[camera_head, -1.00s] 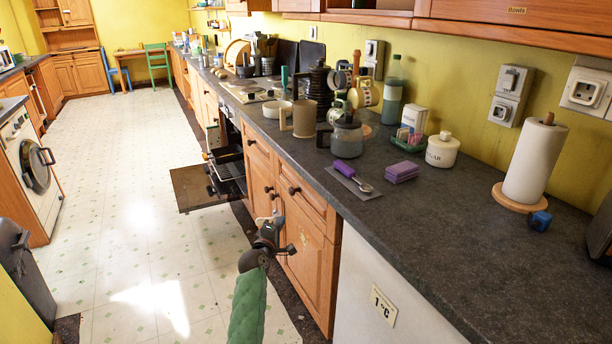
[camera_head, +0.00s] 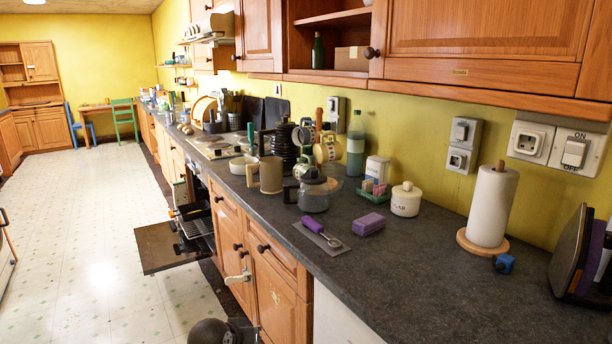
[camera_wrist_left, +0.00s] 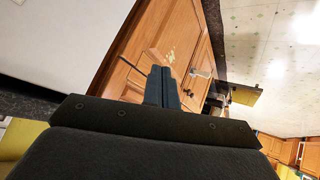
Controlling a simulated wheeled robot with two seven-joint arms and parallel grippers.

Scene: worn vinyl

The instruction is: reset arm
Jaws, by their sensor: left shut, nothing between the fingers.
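My left gripper (camera_wrist_left: 161,72) shows in the left wrist view with its two dark fingers together and nothing between them. It points towards the orange wooden cabinet doors (camera_wrist_left: 178,40) below the counter; I cannot tell the exact gap, and I see no contact. In the head view only a dark rounded part of my arm shows at the bottom edge, in front of the lower cabinets (camera_head: 278,300); the fingers cannot be made out there. My right gripper is in neither view.
The oven door (camera_head: 158,248) hangs open into the aisle, left of the cabinets. The dark countertop (camera_head: 430,280) carries a glass pot (camera_head: 315,196), a purple sponge (camera_head: 368,224) and a paper roll (camera_head: 490,205). Wall cupboards (camera_head: 480,45) overhang it. The pale floor (camera_head: 75,230) is clear.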

